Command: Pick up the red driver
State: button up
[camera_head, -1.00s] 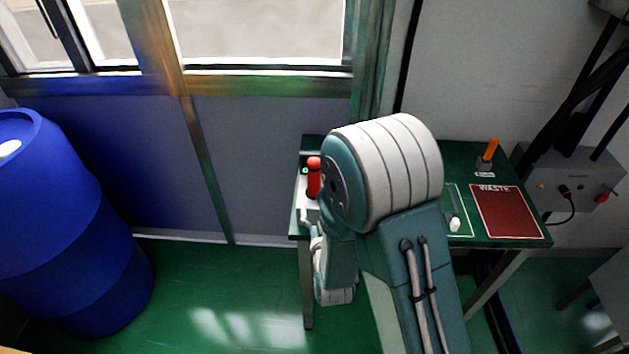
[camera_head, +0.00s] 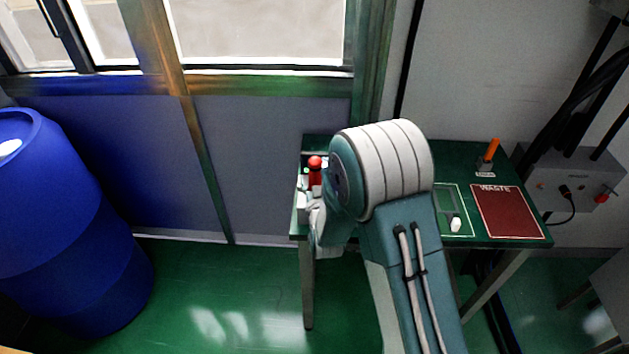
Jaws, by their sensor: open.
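The red driver (camera_head: 315,172) stands upright with a rounded top at the left end of the green table (camera_head: 458,160). Its lower part and right side are partly covered by my arm. My arm's large white and teal joint is just to the right of it. Pale wrist parts of my arm show below the driver, near the table's left edge. My gripper's fingers cannot be made out; they are hidden or merge with these pale parts. Whether anything touches the driver cannot be told.
An orange-handled tool (camera_head: 490,152) stands in a holder at the table's back right. A red WASTE area (camera_head: 508,212) and a small white object (camera_head: 456,224) lie in front. A blue barrel (camera_head: 70,230) stands at left. Green floor (camera_head: 220,285) is clear between.

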grip_shut()
jog(key=shift+r, duration=0.1)
